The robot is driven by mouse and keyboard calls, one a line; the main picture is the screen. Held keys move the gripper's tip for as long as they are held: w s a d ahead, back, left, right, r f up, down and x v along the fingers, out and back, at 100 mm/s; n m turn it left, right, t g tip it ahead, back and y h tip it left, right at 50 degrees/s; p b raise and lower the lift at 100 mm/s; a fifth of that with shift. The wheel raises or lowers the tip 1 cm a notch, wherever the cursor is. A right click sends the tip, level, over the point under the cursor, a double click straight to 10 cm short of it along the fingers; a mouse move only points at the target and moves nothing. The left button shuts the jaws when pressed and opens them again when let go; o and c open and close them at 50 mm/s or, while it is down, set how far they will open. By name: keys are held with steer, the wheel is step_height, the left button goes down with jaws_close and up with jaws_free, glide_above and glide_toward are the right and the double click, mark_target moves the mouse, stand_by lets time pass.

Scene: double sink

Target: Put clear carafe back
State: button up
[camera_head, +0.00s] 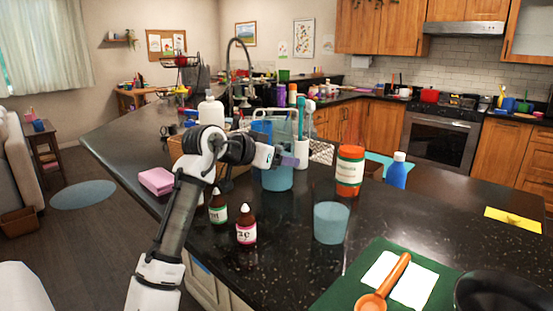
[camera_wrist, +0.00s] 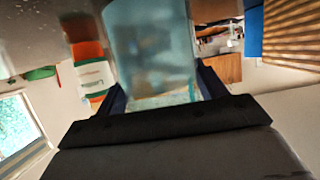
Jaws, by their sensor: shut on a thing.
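The clear carafe (camera_head: 277,180) is a see-through, blue-tinted vessel near the middle of the counter in the head view. It also fills the upper middle of the wrist view (camera_wrist: 150,45), between the two fingers. My gripper (camera_head: 283,157) is shut on it from the left side, and the fingers also show in the wrist view (camera_wrist: 160,90). The carafe looks about upright. The gripper hides part of its upper end. I cannot tell whether its base touches the counter.
A teal cup (camera_head: 331,223) and an orange-capped bottle (camera_head: 349,171) stand to the right. A pink sponge (camera_head: 156,181) lies left. A green mat (camera_head: 430,268) lies front right. Tall items crowd behind the carafe.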

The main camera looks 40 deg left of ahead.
steer(key=shift+f, duration=0.3)
steer(key=shift+f, duration=0.15)
steer(key=o, duration=1.4)
steer(key=b+v, duration=0.2)
steer(key=v, duration=1)
steer(key=shift+s+d, duration=0.1)
